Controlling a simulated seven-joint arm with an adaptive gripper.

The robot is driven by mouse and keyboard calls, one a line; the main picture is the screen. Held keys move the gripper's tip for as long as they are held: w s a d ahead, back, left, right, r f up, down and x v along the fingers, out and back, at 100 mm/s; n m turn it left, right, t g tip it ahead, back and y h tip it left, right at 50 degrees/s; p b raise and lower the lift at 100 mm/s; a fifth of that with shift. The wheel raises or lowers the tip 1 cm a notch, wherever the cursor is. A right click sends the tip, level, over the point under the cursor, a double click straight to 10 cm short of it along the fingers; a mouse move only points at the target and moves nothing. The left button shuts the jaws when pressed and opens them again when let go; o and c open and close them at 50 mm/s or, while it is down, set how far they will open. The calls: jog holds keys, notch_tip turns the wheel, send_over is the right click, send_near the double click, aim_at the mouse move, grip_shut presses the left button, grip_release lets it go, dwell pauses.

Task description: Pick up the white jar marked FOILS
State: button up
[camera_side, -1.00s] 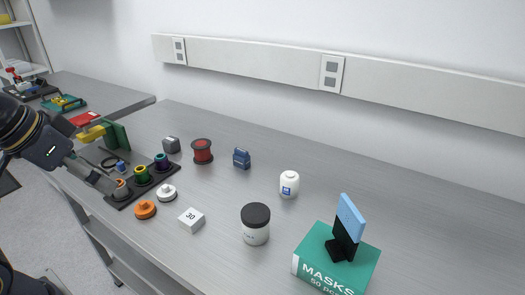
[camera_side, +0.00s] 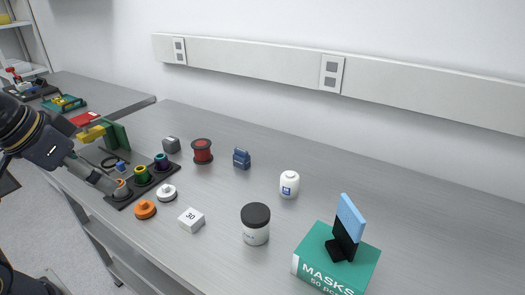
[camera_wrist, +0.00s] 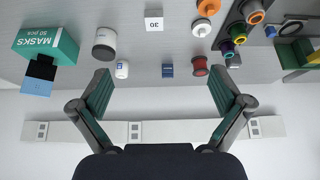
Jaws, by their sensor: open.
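A white jar with a black lid (camera_side: 255,232) stands upright on the bench, front centre in the side view. It also shows at upper left in the wrist view (camera_wrist: 104,45). A smaller all-white bottle with a blue label (camera_side: 289,186) stands behind it; it is also in the wrist view (camera_wrist: 121,70). I cannot read FOILS on either one. My gripper (camera_wrist: 160,84) is open and empty in the wrist view, with its fingers wide apart. In the side view my gripper (camera_side: 108,186) is at far left, by the dark tray, well away from both white containers.
A green MASKS box (camera_side: 312,272) carries a blue and black stand (camera_side: 346,230). A white box marked 30 (camera_side: 191,220), orange (camera_side: 145,209) and white (camera_side: 166,192) knobs, a red spool (camera_side: 202,151) and a blue block (camera_side: 241,158) stand around.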

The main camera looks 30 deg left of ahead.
jog(key=w+r+n+t, duration=0.1)
jog(key=w+r+n, duration=0.1)
jog(key=w+r, duration=0.3)
jog(key=m+g+h, duration=0.1)
jog(key=m, duration=0.2)
send_over(253, 214)
jog(key=s+a, duration=0.4)
notch_tip(253, 214, down, 9)
jog(key=d+f+m+g, duration=0.1)
jog(key=d+f, duration=0.2)
jog(key=f, duration=0.1)
jog(key=x, duration=0.9)
jog(key=shift+s+d+f, duration=0.1)
jog(key=shift+f, duration=0.25)
jog(key=x, duration=0.6)
jog(key=shift+r, duration=0.1)
jog(key=c, duration=1.4)
